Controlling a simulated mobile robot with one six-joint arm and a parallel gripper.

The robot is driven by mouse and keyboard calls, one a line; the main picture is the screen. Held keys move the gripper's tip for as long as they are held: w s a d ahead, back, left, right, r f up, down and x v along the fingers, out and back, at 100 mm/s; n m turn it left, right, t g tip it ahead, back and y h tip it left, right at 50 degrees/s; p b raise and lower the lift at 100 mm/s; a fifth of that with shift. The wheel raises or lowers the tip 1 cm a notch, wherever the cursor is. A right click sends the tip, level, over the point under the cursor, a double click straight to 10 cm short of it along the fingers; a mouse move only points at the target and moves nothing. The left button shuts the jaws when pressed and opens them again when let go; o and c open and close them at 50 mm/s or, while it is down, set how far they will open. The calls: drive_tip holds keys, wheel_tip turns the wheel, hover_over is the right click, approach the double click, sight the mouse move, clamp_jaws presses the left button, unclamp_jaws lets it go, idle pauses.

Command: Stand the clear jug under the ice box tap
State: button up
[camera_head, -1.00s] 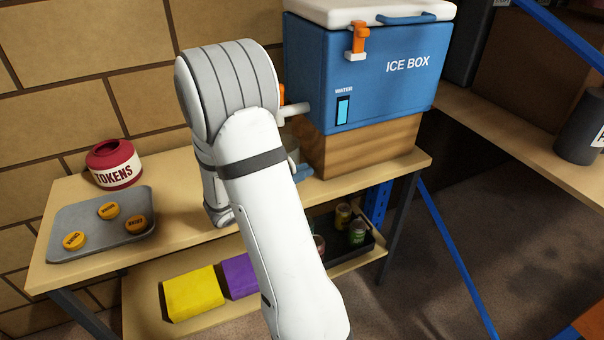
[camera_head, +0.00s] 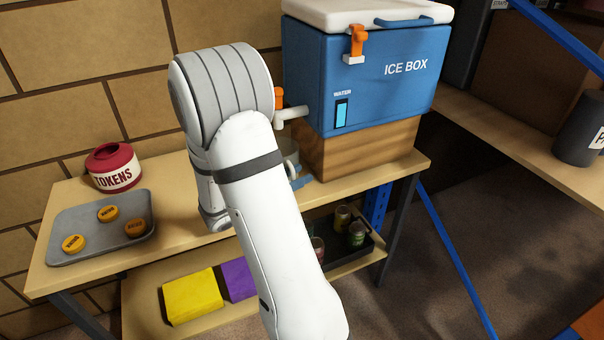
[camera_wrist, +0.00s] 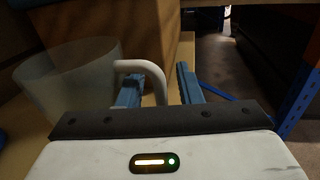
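The clear jug (camera_wrist: 65,78) stands at the left of the wrist view, with its pale handle (camera_wrist: 155,78) toward my gripper. My gripper (camera_wrist: 158,88) has its two blue fingers apart, one on each side of the handle, with gaps visible. In the head view my arm hides most of the jug; a blue fingertip (camera_head: 301,182) shows low beside the wooden block. The blue ice box (camera_head: 365,75) has a pale tap (camera_head: 292,113) with an orange lever on its left side. The jug is below tap height; I cannot tell whether it is directly under the spout.
The ice box sits on a wooden block (camera_head: 360,150) on the bench. To the left are a grey tray (camera_head: 75,222) with orange tokens and a red tokens jar (camera_head: 113,167). Yellow (camera_head: 192,296) and purple boxes and a dark tray of cans are on the lower shelf.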

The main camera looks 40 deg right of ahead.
drive_tip(key=a, duration=0.5)
drive_tip(key=a+p, duration=0.1)
drive_tip(key=a, duration=0.5)
drive_tip(key=shift+w, duration=0.2)
drive_tip(key=s+m+g+y, duration=0.4)
drive_tip(key=s+m+y, duration=0.2)
drive_tip(key=s, duration=0.2)
drive_tip(key=s+a+r+m+t+y, duration=0.1)
drive_tip(key=s+a+m+t+y, duration=0.1)
drive_tip(key=a+m+y, duration=0.3)
drive_tip(key=s+a+r+m+t+y, duration=0.2)
drive_tip(key=s+a+m+t+y, duration=0.1)
drive_tip(key=a+m+y, duration=0.3)
drive_tip(key=shift+s+a+t+y, duration=0.25)
drive_tip(key=shift+a+t+y, duration=0.3)
drive_tip(key=shift+a, duration=0.3)
drive_tip(key=shift+r, duration=0.1)
